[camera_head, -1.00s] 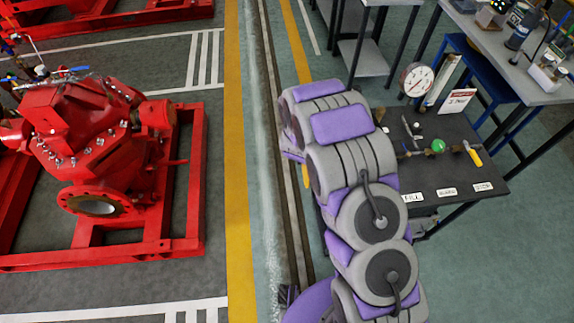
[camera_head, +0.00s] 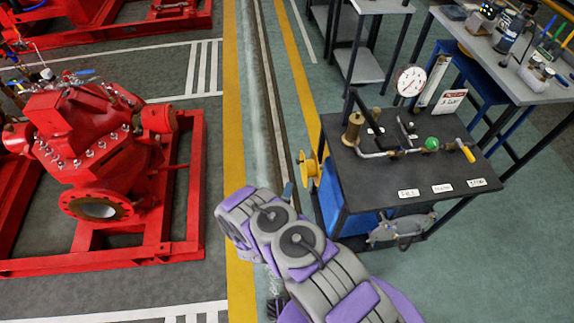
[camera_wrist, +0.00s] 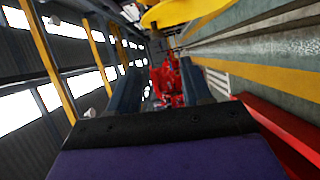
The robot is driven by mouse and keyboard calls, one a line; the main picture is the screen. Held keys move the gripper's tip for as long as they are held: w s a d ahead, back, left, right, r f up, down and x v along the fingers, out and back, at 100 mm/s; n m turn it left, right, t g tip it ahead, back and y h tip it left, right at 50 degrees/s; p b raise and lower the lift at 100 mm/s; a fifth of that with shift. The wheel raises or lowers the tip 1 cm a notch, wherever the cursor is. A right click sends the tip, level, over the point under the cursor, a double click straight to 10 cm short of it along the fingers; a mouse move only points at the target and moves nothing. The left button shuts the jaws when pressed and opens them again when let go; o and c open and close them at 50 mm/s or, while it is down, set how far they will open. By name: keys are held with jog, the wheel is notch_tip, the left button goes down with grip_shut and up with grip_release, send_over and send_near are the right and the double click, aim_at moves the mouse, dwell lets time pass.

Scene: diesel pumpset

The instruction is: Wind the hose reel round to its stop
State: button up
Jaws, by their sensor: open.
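The hose reel (camera_head: 309,170) is yellow and is mounted on the left side of the dark-topped bench (camera_head: 350,190). A yellow rounded part, which looks like the reel (camera_wrist: 185,12), cuts across the top edge of the wrist view. My gripper (camera_wrist: 160,68) is open, with its two blue-grey fingers apart and nothing between them. In the head view my arm hides most of the gripper; a small blue-grey part shows just left of and below the reel. I cannot tell whether the gripper touches the reel. The reel's crank and stop are not clear.
The bench carries a gauge (camera_head: 410,82), brass pipework with a green knob (camera_head: 432,143) and labels. A blue container (camera_head: 345,222) sits under it. A red pump (camera_head: 90,145) on a red frame stands left, beyond the yellow floor line (camera_head: 238,150). A second table (camera_head: 500,60) stands at upper right.

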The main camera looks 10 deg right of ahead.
aim_at(297, 162)
jog(key=shift+n+t, duration=0.3)
jog(key=shift+n, duration=0.2)
jog(key=b+x, duration=0.2)
jog(key=x, duration=0.5)
jog(key=b+x, duration=0.2)
jog(key=x, duration=0.6)
jog(key=shift+w+d+f, duration=0.15)
jog(key=shift+w+f, duration=0.05)
grip_shut()
